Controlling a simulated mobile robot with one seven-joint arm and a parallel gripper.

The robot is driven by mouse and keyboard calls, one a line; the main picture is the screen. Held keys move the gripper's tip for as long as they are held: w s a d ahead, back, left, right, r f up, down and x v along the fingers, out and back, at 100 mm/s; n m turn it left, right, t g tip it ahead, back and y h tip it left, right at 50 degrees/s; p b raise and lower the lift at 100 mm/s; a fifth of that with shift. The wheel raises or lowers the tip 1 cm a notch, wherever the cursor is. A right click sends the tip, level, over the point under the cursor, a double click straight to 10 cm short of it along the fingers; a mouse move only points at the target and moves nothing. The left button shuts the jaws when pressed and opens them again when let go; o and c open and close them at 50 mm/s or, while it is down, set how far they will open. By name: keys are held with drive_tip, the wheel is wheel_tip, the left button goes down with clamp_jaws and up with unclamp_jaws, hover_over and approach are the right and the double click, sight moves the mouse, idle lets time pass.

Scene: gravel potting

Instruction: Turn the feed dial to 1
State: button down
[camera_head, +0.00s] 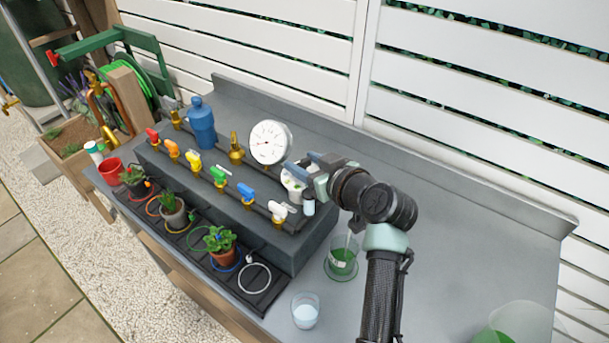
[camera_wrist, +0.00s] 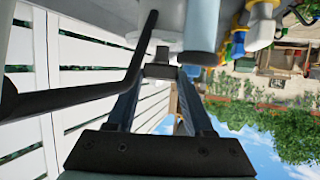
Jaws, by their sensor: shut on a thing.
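The feed dial unit (camera_head: 292,187) is a white, rounded body at the right end of the dark pipe block, partly hidden by my gripper. My gripper (camera_head: 293,168) reaches it from the right, its blue-grey fingers at the top of the unit. In the wrist view my gripper (camera_wrist: 161,72) has its two fingers closing from both sides on a small grey knob (camera_wrist: 162,56) of the dial. The pale body of the unit (camera_wrist: 172,12) fills the top of that view. The dial's numbers and pointer setting cannot be read.
A round white gauge (camera_head: 270,143) and a blue bottle (camera_head: 202,122) stand behind a row of coloured valves (camera_head: 217,175). Potted plants stand on a black tray (camera_head: 262,296) in front. A green-filled beaker (camera_head: 343,258) and a clear cup (camera_head: 305,312) stand near my arm.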

drive_tip(key=shift+n+b, duration=0.3)
drive_tip(key=shift+c, duration=1.4)
unclamp_jaws()
drive_tip(key=shift+s+d, duration=0.1)
drive_tip(key=b+v, duration=0.1)
drive_tip(key=v, duration=1.1)
drive_tip(key=shift+d+r, duration=0.2)
drive_tip(key=shift+d, duration=0.25)
drive_tip(key=shift+s, duration=0.1)
